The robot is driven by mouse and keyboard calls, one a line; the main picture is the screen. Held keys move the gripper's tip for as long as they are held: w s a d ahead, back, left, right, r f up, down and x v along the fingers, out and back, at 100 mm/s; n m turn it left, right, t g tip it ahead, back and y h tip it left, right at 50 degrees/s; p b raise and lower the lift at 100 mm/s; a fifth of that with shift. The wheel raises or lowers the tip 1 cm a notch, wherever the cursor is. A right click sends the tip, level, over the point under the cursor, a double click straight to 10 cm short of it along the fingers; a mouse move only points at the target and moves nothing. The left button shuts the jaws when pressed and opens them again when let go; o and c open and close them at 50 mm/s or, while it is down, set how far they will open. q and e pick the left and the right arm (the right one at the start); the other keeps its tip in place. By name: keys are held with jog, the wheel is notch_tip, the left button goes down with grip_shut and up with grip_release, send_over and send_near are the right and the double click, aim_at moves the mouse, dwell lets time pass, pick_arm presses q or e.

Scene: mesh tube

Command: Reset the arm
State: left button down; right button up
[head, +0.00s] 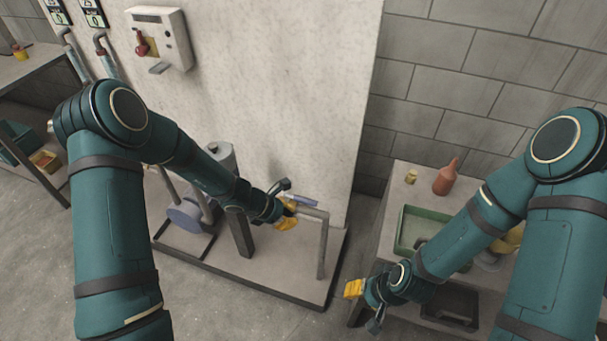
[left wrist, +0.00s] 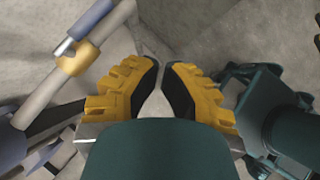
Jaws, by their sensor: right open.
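My left gripper (head: 290,212) is low in front of the pale wall panel, close to a grey pipe stand (head: 322,248). In the left wrist view its yellow fingers (left wrist: 160,68) lean together at the tips with a narrow dark gap. Nothing shows between them. A pale pipe with a blue sleeve and yellow ring (left wrist: 74,58) passes left of the fingers, apart from them. My right gripper (head: 365,300) is open near the left edge of the right-hand bench. No object shows in it, though its tips are small in the view.
The bench (head: 385,240) holds a green tray (head: 412,222), a red-brown bottle (head: 446,178), a small yellow jar (head: 411,177) and a dark tray (head: 450,305). A wall box (head: 160,35) hangs above. A grey pump (head: 190,214) stands on the base platform. Floor is bare at lower left.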

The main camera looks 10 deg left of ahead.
pick_arm(q)
jog(key=s+d+f+m+g+y, duration=0.1)
jog(key=s+f+m+y, duration=0.2)
jog(key=s+m, duration=1.5)
jog(key=m, duration=0.3)
jog(key=shift+d+f+m+g, duration=0.2)
jog(key=shift+f+m+g, duration=0.1)
jog(key=shift+g, duration=0.1)
jog(key=shift+a, duration=0.1)
